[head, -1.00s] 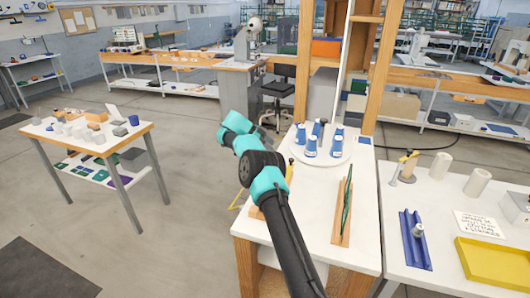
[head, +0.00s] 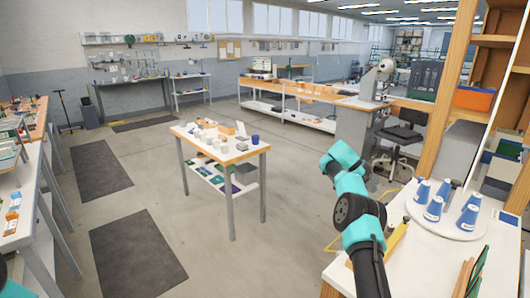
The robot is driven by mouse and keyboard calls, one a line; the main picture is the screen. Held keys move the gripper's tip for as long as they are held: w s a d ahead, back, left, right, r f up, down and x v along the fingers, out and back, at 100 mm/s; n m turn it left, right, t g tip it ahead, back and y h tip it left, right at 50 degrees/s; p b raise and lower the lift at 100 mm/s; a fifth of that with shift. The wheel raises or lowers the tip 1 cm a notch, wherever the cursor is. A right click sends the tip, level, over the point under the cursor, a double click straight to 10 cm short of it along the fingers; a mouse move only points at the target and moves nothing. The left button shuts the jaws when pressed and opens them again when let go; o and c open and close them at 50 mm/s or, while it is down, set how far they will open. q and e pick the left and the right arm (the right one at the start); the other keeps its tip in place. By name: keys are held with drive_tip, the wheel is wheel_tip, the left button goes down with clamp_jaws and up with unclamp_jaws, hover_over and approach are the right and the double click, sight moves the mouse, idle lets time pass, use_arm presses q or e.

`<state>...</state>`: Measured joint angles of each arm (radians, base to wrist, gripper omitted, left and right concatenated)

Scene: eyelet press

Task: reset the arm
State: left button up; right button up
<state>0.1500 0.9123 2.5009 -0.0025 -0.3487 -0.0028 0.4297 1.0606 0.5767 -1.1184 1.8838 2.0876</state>
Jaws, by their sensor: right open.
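My right arm (head: 358,210) comes in from the lower right, over the near left corner of the white worktable (head: 405,270). Its teal far end (head: 342,157) hangs over open floor, left of the table. The fingers are too hidden to make out, and I see nothing held there. Only a teal bit of my left arm (head: 8,284) shows at the lower left corner; its gripper is outside the view.
Several blue-and-white cones (head: 434,208) stand on a round white plate (head: 448,224) right of my arm. A small table (head: 226,153) with blocks stands in mid-floor. Dark mats (head: 136,255) lie to its left. A bench (head: 22,205) lines the left edge. The floor between is clear.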

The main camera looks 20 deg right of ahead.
drive_tip(key=w+a+f+n+t+y, duration=0.25)
drive_tip(key=a+f+n, duration=0.5)
drive_tip(key=f, duration=0.45)
drive_tip(key=w+a+f+n+t+y, duration=0.1)
drive_tip(key=w+a+f+n+t, duration=0.2)
drive_tip(key=a+f+n, duration=0.5)
drive_tip(key=s+a+f+n+y, duration=0.2)
drive_tip(key=s+a+f+n, duration=0.1)
drive_tip(key=a+f, duration=0.8)
drive_tip(key=s+a+f+n+t+y, duration=0.1)
drive_tip(key=s+a+f+n+y, duration=0.15)
drive_tip(key=s+a, duration=0.45)
drive_tip(key=s+a+f+n+t+y, duration=0.1)
drive_tip(key=s+a+f+n+t, duration=0.15)
drive_tip(key=s+a, duration=0.45)
drive_tip(key=s+a+r+n, duration=0.1)
drive_tip(key=s+a, duration=0.4)
drive_tip(key=s, duration=0.2)
drive_tip(key=s+a+n+y, duration=0.1)
drive_tip(key=s+a, duration=0.3)
drive_tip(key=s, duration=0.4)
drive_tip(key=shift+s+a+r+n+t, duration=0.15)
drive_tip(key=shift+a+r+n+t, duration=0.2)
drive_tip(key=shift+n, duration=0.4)
